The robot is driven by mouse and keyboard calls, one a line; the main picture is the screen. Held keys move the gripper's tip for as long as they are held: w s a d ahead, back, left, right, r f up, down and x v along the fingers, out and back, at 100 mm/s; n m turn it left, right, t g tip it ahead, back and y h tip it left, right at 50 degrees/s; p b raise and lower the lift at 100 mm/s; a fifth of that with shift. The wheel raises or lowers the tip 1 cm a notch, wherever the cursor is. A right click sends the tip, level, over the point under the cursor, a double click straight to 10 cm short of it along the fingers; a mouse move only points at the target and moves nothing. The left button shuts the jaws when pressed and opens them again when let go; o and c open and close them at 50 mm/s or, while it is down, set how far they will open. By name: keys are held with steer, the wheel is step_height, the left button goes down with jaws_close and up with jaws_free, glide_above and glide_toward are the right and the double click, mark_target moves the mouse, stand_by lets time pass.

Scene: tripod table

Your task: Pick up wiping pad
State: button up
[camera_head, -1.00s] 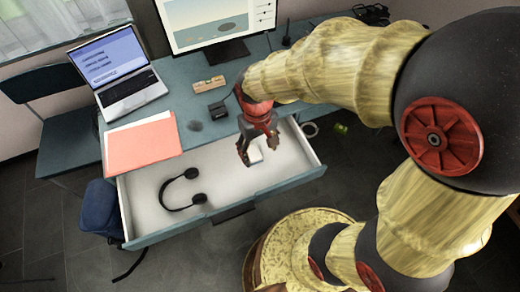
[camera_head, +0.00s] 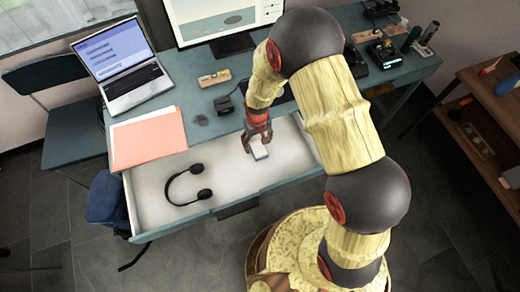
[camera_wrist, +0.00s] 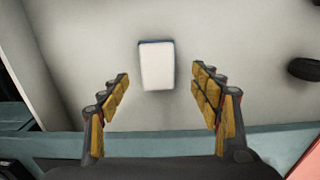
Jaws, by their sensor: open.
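The wiping pad (camera_wrist: 157,66) is a small white block with a dark blue edge, lying flat on the white bottom of the open drawer. In the head view the pad (camera_head: 260,152) shows just beside my fingertips. My gripper (camera_head: 256,146) reaches down into the drawer. In the wrist view my gripper (camera_wrist: 160,90) is open, with a finger to each side and nothing between the fingertips. The pad lies mostly beyond the tips, roughly centred between them. I cannot tell the exact height of the fingers above it.
A black headset (camera_head: 188,185) lies in the left of the drawer (camera_head: 235,175). The blue desk (camera_head: 200,95) edge borders the drawer. A laptop (camera_head: 125,75), a red folder (camera_head: 147,140) and a monitor (camera_head: 222,15) are on the desk. A wooden shelf (camera_head: 490,110) stands at the right.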

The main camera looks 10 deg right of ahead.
mark_target(258, 149)
steer(key=f, duration=0.2)
steer(key=f+b, duration=0.1)
steer(key=f, duration=0.2)
steer(key=shift+w+d+f+b, duration=0.15)
steer(key=shift+w+f+b, duration=0.2)
steer(key=shift+f, duration=0.05)
steer(key=shift+r, duration=0.1)
steer(key=shift+c, duration=1.4)
steer(key=c, duration=1.1)
